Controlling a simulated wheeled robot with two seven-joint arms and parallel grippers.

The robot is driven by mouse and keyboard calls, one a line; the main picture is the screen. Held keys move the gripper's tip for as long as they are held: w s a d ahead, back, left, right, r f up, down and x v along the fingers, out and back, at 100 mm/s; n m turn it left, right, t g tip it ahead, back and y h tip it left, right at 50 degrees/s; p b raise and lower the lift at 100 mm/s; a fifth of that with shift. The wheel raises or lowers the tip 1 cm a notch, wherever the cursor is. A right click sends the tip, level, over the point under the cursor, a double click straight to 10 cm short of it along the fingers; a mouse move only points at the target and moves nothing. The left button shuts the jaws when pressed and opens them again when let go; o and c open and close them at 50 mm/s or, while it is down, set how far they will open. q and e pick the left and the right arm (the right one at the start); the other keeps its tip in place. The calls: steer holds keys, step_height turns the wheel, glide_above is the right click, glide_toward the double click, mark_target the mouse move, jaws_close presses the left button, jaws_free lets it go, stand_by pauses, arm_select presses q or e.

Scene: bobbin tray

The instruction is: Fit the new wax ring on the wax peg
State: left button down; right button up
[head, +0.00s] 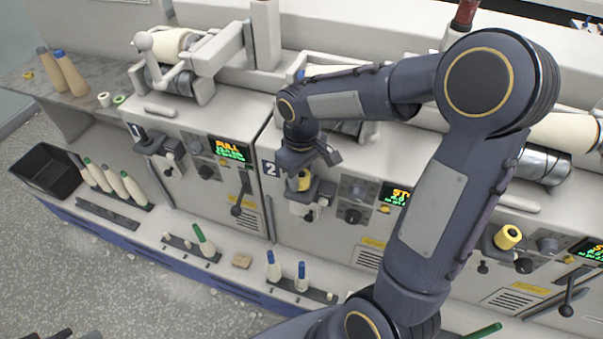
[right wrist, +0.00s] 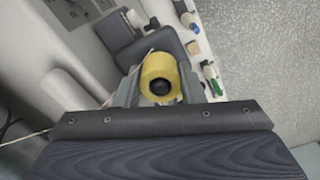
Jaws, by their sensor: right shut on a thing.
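My right gripper (head: 303,172) is at the front of the machine unit marked 2. It is shut on a yellow wax ring (head: 303,181), which sits between its fingers. In the right wrist view the yellow ring (right wrist: 150,68) faces the camera, and a dark round peg end or hole (right wrist: 162,86) shows in its middle. I cannot tell from this how far the ring is on the wax peg, as the gripper and ring hide most of it. My left gripper is not in view.
Another yellow ring (head: 508,236) sits on the unit to the right. A small yellow ring (head: 28,75) lies on the left shelf near two cones (head: 70,73). A black bin (head: 50,171) stands at the left. Several bobbins stand along the lower ledge. Control knobs (head: 353,215) are close to the gripper.

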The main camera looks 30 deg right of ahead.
steer(key=shift+f, duration=0.15)
steer(key=o, duration=0.7)
step_height(320, 180, up, 11)
steer(key=p, duration=0.9)
steer(key=s+a+r+m+t+y, duration=0.2)
steer(key=s, duration=0.6)
steer(key=s+a+r+m+t+y, duration=0.1)
steer(key=s+a+r+m+t, duration=0.1)
steer(key=s, duration=0.6)
steer(key=shift+s+r+m+t+y, duration=0.4)
steer(key=shift+r+m+t, duration=0.2)
steer(key=shift+r+t, duration=0.2)
